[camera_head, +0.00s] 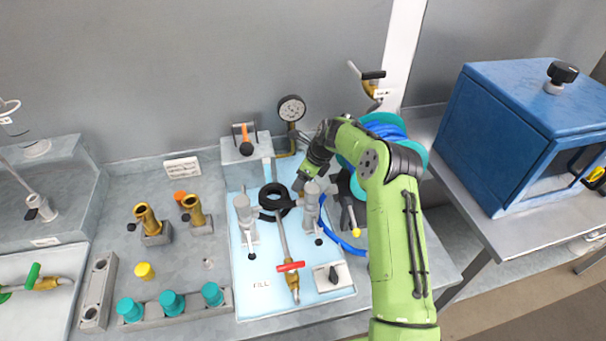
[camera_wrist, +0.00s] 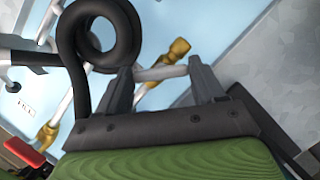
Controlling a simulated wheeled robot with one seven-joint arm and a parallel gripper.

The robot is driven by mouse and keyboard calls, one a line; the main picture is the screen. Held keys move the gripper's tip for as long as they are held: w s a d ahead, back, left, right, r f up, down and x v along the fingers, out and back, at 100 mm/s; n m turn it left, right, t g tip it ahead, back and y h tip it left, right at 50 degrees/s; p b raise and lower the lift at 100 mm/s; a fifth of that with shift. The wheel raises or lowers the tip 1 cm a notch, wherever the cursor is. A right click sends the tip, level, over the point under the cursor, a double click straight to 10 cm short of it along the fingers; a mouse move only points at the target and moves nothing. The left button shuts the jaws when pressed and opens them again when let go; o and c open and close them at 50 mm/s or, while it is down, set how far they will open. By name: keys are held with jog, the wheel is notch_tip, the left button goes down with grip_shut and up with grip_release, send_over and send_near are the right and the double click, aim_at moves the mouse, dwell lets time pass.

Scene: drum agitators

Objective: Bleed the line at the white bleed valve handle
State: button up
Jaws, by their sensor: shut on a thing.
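My gripper (camera_wrist: 163,84) has its two dark fingers at either end of a short white bar, the white bleed valve handle (camera_wrist: 160,73), and is shut on it. A brass fitting (camera_wrist: 179,49) shows just behind the handle in the wrist view. In the head view my gripper (camera_head: 303,183) is low over the back right of the light blue panel (camera_head: 250,285), beside the black coiled hose (camera_head: 270,196). The handle cannot be made out there, hidden by my gripper and arm.
The coiled hose (camera_wrist: 100,35) is close to the left finger. Grey posts (camera_head: 243,215) and a red-handled valve (camera_head: 291,267) stand on the panel. A gauge (camera_head: 291,108) is behind, a blue hose reel (camera_head: 385,128) right. A blue cabinet (camera_head: 510,140) stands farther right.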

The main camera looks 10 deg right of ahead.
jog(key=n+g, duration=0.1)
jog(key=n, duration=0.2)
jog(key=n+g+p, duration=0.1)
jog(key=n, duration=0.2)
jog(key=shift+w+d+y, duration=0.1)
jog(key=shift+w+y, duration=0.1)
jog(key=shift+y, duration=0.2)
jog(key=shift+p, duration=0.3)
jog(key=o, duration=1)
jog(key=shift+o, duration=0.2)
jog(key=shift+r, duration=0.1)
jog(key=w+p+v, duration=0.1)
jog(key=p+v, duration=0.9)
jog(key=v, duration=0.5)
jog(key=shift+s+d+r, duration=0.2)
jog(key=shift+s+r, duration=0.15)
jog(key=shift+s, duration=0.05)
jog(key=shift+f, duration=0.1)
